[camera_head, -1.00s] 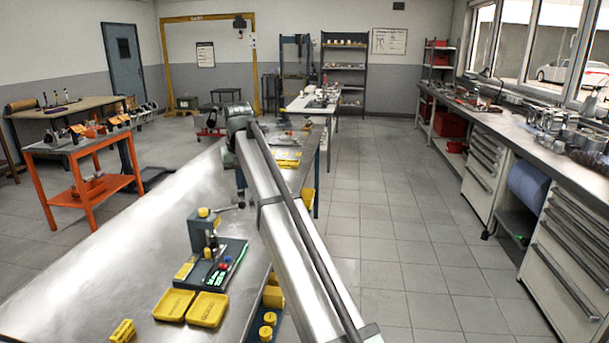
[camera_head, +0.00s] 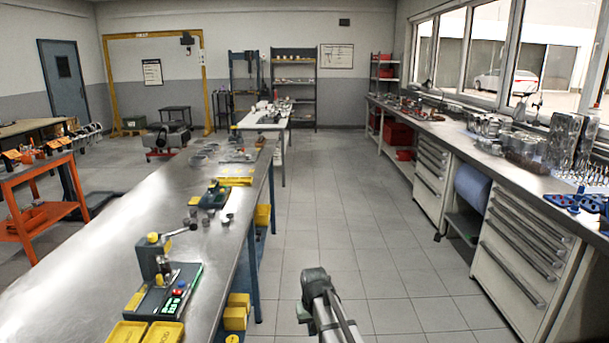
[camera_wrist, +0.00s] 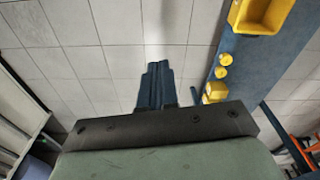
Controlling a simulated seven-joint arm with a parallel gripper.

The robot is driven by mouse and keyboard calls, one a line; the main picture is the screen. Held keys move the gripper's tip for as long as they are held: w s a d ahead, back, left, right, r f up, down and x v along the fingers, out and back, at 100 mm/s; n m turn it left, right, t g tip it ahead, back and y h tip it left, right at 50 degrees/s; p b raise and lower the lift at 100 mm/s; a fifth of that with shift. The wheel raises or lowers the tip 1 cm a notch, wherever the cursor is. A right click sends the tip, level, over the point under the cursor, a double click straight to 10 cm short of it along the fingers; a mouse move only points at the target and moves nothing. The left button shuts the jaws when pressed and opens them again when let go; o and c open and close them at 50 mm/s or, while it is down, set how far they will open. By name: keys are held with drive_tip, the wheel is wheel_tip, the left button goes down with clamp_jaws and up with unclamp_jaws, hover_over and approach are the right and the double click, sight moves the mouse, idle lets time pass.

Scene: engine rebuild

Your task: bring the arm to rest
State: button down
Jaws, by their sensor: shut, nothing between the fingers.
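My gripper shows in the wrist view (camera_wrist: 158,85) as two dark blue fingers pressed together, with nothing between them. It hangs over bare floor tiles, clear of the blue bench frame at the right of that view. In the head view my arm rises from the bottom edge, right of the long steel workbench (camera_head: 120,235) and over the tiled aisle. The fingers themselves are hidden in the head view.
On the workbench stand a blue-grey fixture (camera_head: 153,258) and yellow trays (camera_head: 163,333). White drawer cabinets (camera_head: 520,255) under a counter line the right. The aisle floor (camera_head: 320,215) between is clear.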

drive_tip(key=s+d+f+m, duration=0.1)
drive_tip(key=s+d+f, duration=0.6)
drive_tip(key=s+d, duration=0.15)
drive_tip(key=s+d+f+m, duration=0.1)
drive_tip(key=s+d+f, duration=0.55)
drive_tip(key=s, duration=0.35)
drive_tip(key=s+f+g, duration=0.3)
drive_tip(key=s+f, duration=0.7)
drive_tip(key=s, duration=0.4)
drive_tip(key=s+f+g, duration=0.4)
drive_tip(key=s+f, duration=0.6)
drive_tip(key=s, duration=0.4)
drive_tip(key=shift+s+a+g, duration=0.15)
drive_tip(key=shift+s+g, duration=0.1)
drive_tip(key=shift+g, duration=0.05)
